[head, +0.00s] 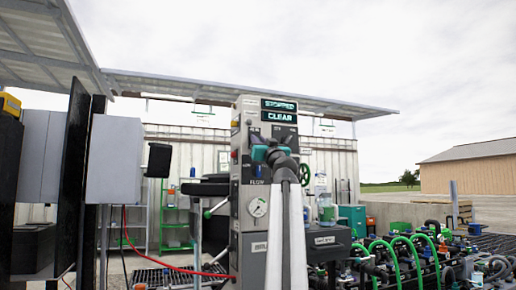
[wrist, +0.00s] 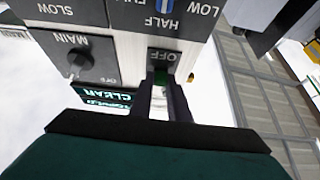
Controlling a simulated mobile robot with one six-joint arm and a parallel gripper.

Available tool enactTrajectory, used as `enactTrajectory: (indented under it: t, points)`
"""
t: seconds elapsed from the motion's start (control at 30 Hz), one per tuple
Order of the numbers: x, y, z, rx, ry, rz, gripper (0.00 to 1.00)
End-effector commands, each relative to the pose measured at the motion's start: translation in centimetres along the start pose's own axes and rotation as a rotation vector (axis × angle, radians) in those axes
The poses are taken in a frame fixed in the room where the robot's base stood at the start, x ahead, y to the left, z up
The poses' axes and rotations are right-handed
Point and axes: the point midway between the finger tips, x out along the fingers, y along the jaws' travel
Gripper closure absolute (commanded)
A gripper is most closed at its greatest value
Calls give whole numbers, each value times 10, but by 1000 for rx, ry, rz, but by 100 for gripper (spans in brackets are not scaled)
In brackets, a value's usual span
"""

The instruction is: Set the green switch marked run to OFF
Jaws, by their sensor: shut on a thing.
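The grey control panel (head: 251,112) stands upright in the middle of the head view, with my arm in front of it. My gripper (wrist: 164,80) reaches the panel and its two dark fingers are shut on the green switch (wrist: 162,88), of which only a little green shows between them. The wrist view is upside down; an OFF label (wrist: 163,57) sits right by the fingertips. The run mark and the switch's exact position are hidden by the fingers. In the head view the switch is hidden behind my gripper and arm.
The panel's displays (head: 279,111) read STOPPED and CLEAR. A black MAIN knob (wrist: 78,62) and a blue HALF selector (wrist: 163,8) are close to my fingers. A pressure gauge (head: 258,208) is lower on the panel. Green hoses (head: 402,245) crowd the right.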

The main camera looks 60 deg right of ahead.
Motion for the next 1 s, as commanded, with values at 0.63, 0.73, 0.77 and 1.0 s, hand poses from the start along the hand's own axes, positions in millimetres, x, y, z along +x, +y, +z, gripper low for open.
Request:
enactTrajectory:
  t: [0.63,0.73,0.77,1.0]
  points:
    - [0,-1,1,2,15,-1,100]
    - [0,-1,1,2,15,-1,69]
    - [0,0,1,2,15,-1,66]
    - [0,0,1,1,14,0,66]
